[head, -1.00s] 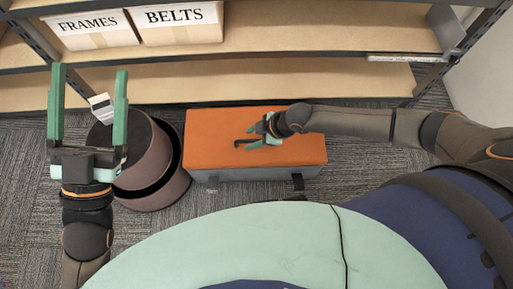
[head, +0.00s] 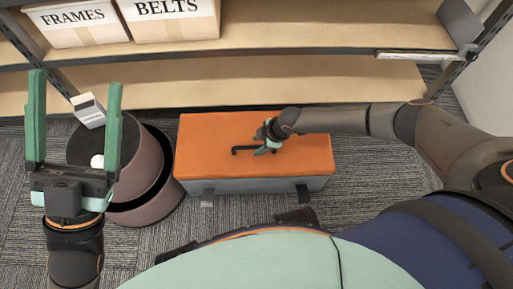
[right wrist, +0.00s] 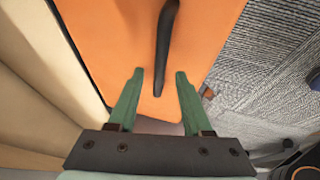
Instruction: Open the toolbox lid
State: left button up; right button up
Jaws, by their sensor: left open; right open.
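The toolbox (head: 215,135) has an orange lid and a grey body, and it sits on the carpet in front of the shelf with its lid closed. A black handle (head: 247,150) lies along the top of the lid; it also shows in the right wrist view (right wrist: 165,50). My right gripper (head: 266,148) is over the lid at the handle's right part. In the right wrist view its fingers (right wrist: 157,85) are open, with the handle ahead of the gap between them. Two dark latches show on the toolbox front. My left gripper (head: 75,100) is open and empty, at the left, away from the toolbox.
A shelf (head: 270,80) runs behind, holding boxes marked FRAMES (head: 75,36) and BELTS (head: 172,31). Carpet right of the toolbox is clear.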

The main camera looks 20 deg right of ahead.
jog(key=shift+w+a+f, duration=0.2)
jog(key=shift+f, duration=0.4)
jog(key=shift+c, duration=0.3)
grip_shut()
dwell(0.8)
